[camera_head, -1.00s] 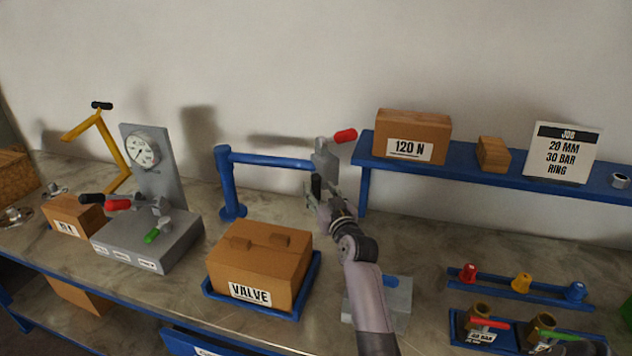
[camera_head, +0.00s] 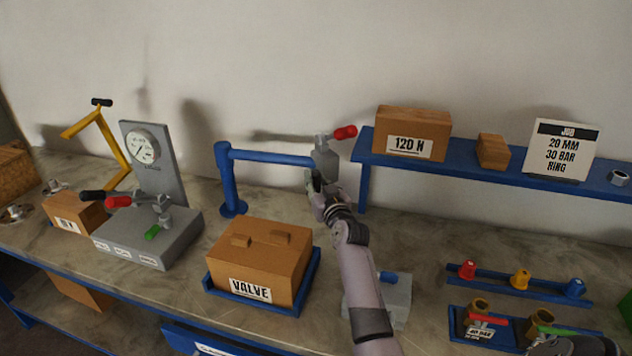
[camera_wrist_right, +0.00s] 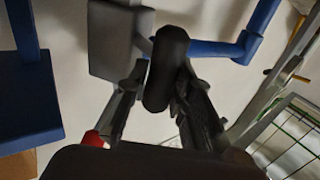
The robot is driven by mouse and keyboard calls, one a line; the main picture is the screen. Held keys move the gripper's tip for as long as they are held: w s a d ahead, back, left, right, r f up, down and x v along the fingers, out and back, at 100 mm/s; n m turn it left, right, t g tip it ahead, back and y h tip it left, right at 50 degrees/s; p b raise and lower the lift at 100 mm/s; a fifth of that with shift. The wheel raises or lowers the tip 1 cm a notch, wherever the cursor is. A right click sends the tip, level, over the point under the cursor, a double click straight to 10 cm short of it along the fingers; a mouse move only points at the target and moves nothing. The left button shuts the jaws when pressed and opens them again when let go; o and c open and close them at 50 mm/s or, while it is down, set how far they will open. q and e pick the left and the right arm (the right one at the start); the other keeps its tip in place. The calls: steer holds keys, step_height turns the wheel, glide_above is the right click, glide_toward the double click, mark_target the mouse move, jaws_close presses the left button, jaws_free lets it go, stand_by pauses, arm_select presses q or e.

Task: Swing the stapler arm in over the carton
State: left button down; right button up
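The stapler arm is a blue horizontal bar (camera_head: 270,159) on a blue post (camera_head: 229,185), with a grey stapler head (camera_head: 325,158) and a red-tipped lever (camera_head: 345,132) at its right end. The carton (camera_head: 260,260), marked VALVE, sits in a blue tray; the head is behind and to the right of it, not over it. My right gripper (camera_head: 314,182) is at the underside of the head. In the right wrist view a black grip (camera_wrist_right: 166,68) lies between its fingers; whether they press on it I cannot tell. My left gripper is not in view.
A grey gauge stand (camera_head: 150,240) and a yellow bent arm (camera_head: 112,150) stand at left. Valves and coloured caps lie at right. Bench between post and carton is clear.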

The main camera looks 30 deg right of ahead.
jaws_close()
stand_by(0.3)
